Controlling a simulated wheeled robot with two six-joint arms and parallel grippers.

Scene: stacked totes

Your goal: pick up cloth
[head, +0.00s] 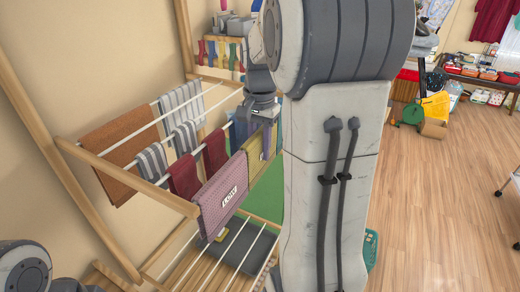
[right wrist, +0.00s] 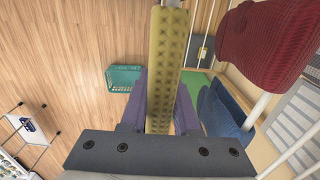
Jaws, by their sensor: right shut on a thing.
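A wooden drying rack (head: 150,186) stands at the left with several cloths over its rails. My right gripper (head: 268,112) is at the rack's right end, shut on a yellow textured cloth (head: 254,150). In the right wrist view the yellow cloth (right wrist: 168,60) runs between the two fingers (right wrist: 160,112); its lower end is hidden by the gripper body. I cannot tell whether it still touches the rail. A mauve cloth with a white label (head: 220,200) hangs just left of it. My left gripper is not in view; only part of that arm shows.
Dark red cloths (head: 186,177), striped grey cloths (head: 152,163) and a brown cloth (head: 118,150) hang on the rack. A blue cloth (right wrist: 222,110) hangs close beside my right gripper. A green basket (right wrist: 123,79) stands on the floor.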

